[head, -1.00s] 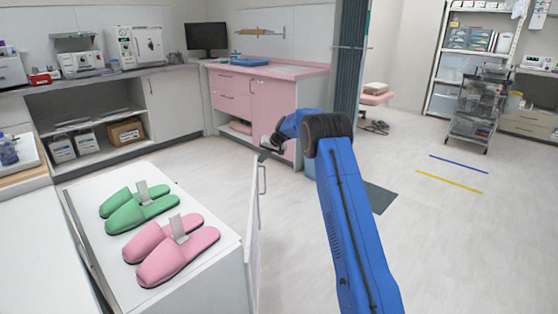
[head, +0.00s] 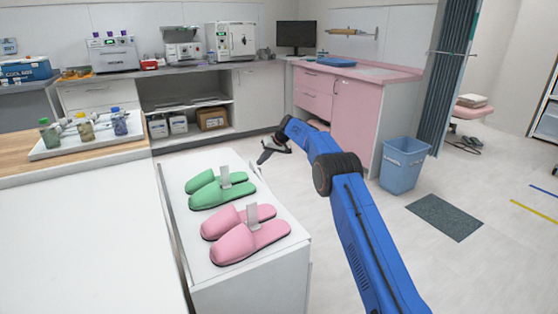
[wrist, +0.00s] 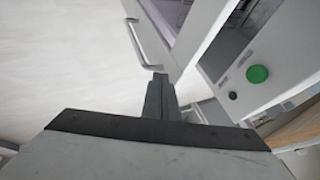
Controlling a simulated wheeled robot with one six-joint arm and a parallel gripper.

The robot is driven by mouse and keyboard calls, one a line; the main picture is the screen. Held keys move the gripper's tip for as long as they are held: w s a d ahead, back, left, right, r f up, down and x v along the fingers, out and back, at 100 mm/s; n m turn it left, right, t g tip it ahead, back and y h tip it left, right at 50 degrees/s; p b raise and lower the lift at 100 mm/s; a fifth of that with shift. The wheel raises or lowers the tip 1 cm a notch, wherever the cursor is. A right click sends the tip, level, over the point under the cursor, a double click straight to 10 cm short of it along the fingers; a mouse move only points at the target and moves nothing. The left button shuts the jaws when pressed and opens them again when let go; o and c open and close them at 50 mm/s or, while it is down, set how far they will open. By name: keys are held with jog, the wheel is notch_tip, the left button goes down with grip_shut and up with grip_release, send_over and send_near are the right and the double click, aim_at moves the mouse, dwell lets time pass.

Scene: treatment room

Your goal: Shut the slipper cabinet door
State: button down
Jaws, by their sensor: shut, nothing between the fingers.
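The slipper cabinet (head: 205,262) is white, with a green pair and a pink pair of slippers on top. Its door is on the right side, seen nearly edge-on in the head view, so I cannot tell whether it sits flush. In the wrist view a white panel with a bar handle (wrist: 142,45), apparently the door, lies just beyond my fingers. My gripper (head: 262,159) is shut and empty at the cabinet's far right corner. In the wrist view its fingertips (wrist: 158,77) are close to the panel; contact is unclear.
A blue bin (head: 403,168) and a dark mat (head: 445,217) are on the floor to the right. A pink cabinet (head: 352,115) stands behind my arm. A white counter (head: 80,245) adjoins the slipper cabinet on the left.

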aim_at(253, 162)
jog(key=shift+s+a+n, duration=0.15)
jog(key=shift+s+a, duration=0.15)
jog(key=shift+a, duration=0.65)
jog(key=shift+s+a+n, duration=0.15)
jog(key=shift+s+a, duration=0.1)
jog(key=shift+a, duration=0.65)
